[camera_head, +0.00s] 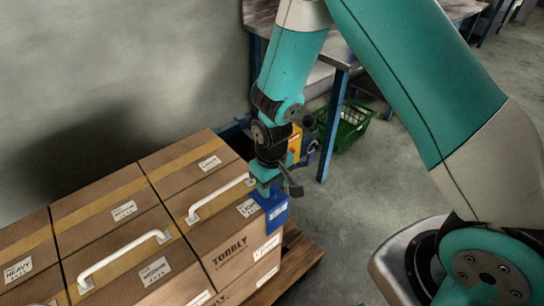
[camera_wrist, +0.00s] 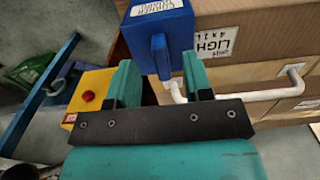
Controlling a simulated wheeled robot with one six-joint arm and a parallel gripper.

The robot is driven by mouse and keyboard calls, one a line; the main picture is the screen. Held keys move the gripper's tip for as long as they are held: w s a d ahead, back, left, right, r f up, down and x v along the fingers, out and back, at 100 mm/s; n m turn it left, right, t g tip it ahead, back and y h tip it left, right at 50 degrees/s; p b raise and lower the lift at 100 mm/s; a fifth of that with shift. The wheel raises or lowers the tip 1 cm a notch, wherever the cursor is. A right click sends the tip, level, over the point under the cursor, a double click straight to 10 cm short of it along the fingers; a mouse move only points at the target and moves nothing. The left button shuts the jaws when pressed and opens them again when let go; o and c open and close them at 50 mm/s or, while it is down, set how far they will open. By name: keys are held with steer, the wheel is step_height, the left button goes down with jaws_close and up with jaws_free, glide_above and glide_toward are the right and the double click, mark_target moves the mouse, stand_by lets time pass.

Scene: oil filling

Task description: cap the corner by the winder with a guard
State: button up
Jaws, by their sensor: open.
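The blue guard (camera_head: 275,212) sits at the near right top corner of the stacked cardboard boxes (camera_head: 235,248), on the winder's side. It looks seated against that corner, though its inner side is hidden. In the wrist view the guard (camera_wrist: 160,38) lies just beyond my fingertips, against the box. My gripper (camera_head: 268,187) is just above and behind the guard; its teal fingers stand apart in the wrist view (camera_wrist: 161,78), with no guard clamped between them. The winder (camera_wrist: 90,92), yellow with a red button, is left of my fingers; my arm partly hides it in the head view (camera_head: 295,145).
White handles (camera_head: 222,198) are on the box tops, one close to my gripper. The boxes stand on a wooden pallet (camera_head: 300,262). A green crate (camera_head: 346,128) sits under a blue-legged bench (camera_head: 335,125). Open floor lies to the right of the pallet.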

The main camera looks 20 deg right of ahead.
step_height(320, 180, up, 16)
steer(key=p, duration=0.1)
steer(key=shift+f, duration=0.1)
